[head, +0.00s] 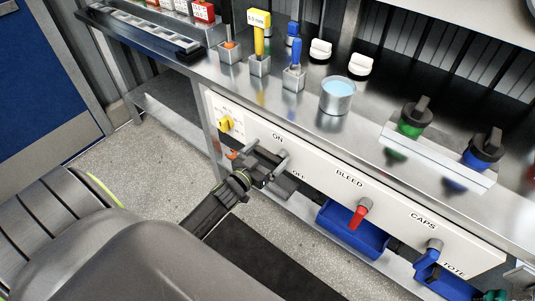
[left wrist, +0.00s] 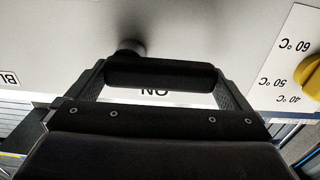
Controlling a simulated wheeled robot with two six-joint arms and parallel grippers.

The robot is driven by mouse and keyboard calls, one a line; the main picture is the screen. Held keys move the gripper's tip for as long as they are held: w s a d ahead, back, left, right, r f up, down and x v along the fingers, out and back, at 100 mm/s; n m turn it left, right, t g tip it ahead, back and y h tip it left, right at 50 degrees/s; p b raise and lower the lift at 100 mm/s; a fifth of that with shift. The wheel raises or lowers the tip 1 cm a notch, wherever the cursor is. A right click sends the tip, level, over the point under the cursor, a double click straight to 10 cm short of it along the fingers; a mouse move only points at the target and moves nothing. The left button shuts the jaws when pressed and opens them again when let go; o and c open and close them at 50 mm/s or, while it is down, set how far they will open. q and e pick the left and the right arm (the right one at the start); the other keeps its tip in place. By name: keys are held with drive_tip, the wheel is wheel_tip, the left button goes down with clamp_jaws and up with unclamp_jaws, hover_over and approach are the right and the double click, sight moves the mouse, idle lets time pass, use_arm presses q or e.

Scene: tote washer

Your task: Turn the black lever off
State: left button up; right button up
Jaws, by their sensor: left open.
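The black lever (left wrist: 160,76) shows in the left wrist view as a dark bar lying across the picture, with a round dark pivot (left wrist: 131,47) on the pale panel above it. The upside-down ON label (left wrist: 155,92) is just below the bar. My left gripper (head: 268,157) is open at the panel's left part, below the ON label in the head view. In the left wrist view its two fingers stand on either side of the bar; I cannot tell whether they touch it. In the head view the gripper mostly hides the lever. My right gripper is not in view.
A yellow dial (head: 225,124) with temperature marks is left of the lever. A red lever (head: 361,211) at BLEED and a blue lever (head: 433,249) at CAPS are to the right. Blue bins (head: 350,232) stand below.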

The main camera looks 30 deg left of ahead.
use_arm(q)
drive_tip(key=c, duration=1)
drive_tip(key=shift+c, duration=0.2)
